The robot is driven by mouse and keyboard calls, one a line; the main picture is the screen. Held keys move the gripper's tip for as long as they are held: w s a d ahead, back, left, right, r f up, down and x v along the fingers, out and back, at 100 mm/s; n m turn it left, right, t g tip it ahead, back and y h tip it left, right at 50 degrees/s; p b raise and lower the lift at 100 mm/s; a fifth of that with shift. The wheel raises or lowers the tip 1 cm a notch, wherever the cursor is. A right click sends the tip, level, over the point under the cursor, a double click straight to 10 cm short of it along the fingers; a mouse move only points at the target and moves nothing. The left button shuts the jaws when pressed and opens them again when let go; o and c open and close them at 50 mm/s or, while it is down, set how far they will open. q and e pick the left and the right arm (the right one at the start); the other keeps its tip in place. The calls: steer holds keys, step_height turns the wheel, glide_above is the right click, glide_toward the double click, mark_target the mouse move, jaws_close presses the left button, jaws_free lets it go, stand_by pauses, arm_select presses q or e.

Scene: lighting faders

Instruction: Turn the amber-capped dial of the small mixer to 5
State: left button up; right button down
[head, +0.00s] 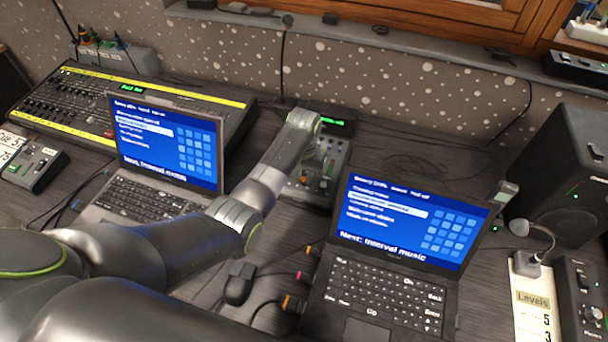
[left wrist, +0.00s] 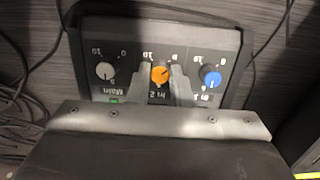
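The small mixer, a grey panel in a dark case, lies between the two laptops in the head view (head: 312,188). It fills the top of the left wrist view (left wrist: 130,30), upside down, with a grey dial marked Main (left wrist: 105,71), the amber-capped dial (left wrist: 160,74) marked In 2, and a blue-capped dial (left wrist: 211,79). My left gripper (left wrist: 161,80) has one finger on each side of the amber cap, apparently closed on it. The amber dial's exact setting is hard to read. My right gripper is not in view.
Laptops stand left (head: 165,145) and right (head: 410,220) of the mixer. A large fader desk (head: 115,100) is at the back left, a speaker (head: 570,170) at the right. A paper card headed Levels (head: 535,310) lies at the front right. Cables run between the laptops.

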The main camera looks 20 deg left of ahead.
arm_select(q)
jaws_close()
